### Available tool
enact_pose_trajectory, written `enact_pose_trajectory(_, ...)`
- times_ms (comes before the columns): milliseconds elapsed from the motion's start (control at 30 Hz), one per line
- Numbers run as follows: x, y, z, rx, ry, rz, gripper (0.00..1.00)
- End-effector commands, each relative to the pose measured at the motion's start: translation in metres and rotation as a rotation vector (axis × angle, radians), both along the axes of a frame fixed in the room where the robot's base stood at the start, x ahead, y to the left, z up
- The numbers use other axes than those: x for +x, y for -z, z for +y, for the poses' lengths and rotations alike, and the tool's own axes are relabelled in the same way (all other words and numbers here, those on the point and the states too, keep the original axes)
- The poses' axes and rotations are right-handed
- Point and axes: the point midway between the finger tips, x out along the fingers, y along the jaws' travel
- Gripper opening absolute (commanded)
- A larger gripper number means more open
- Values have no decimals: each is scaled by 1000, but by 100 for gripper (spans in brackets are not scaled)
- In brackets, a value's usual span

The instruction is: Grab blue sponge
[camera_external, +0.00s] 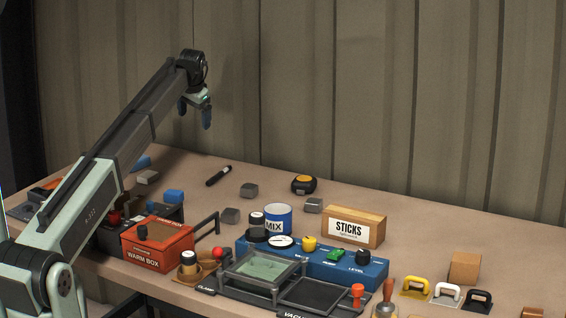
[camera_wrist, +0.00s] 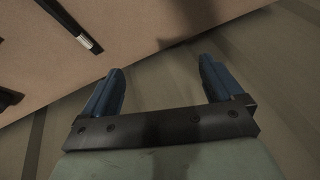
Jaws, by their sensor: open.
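A small blue block (camera_external: 174,196), which looks like the blue sponge, lies on the table at the left, behind the orange warm box. Another blue object (camera_external: 141,163) lies farther back, partly hidden by my arm; I cannot tell what it is. My gripper (camera_external: 205,114) is high above the back of the table, well above and apart from both. In the wrist view my gripper (camera_wrist: 162,72) shows two blue fingers spread apart with nothing between them. No sponge is visible in the wrist view.
The orange warm box (camera_external: 157,246) stands in front of the blue block. A black marker (camera_external: 218,176) and several grey blocks lie on the table. A blue mix can (camera_external: 277,218), a sticks box (camera_external: 353,228) and a blue control panel (camera_external: 340,267) stand right. A panelled wall (camera_external: 400,100) rises behind.

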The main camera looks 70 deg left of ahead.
Motion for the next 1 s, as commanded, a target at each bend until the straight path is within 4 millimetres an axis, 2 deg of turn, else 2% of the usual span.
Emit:
enact_pose_trajectory(33,-27,1,11,-34,1,4,94)
enact_pose_trajectory(200,-102,2,31,-151,39,10,94)
enact_pose_trajectory(300,-141,2,39,-208,65,3,94)
enact_pose_trajectory(433,-178,1,44,-263,97,-11,94)
enact_pose_trajectory(533,-195,0,45,-289,115,-18,94)
enact_pose_trajectory(633,-204,0,46,-301,124,-24,94)
enact_pose_trajectory(867,-204,14,47,-305,127,-24,94)
enact_pose_trajectory(1000,-201,35,48,-306,127,-25,94)
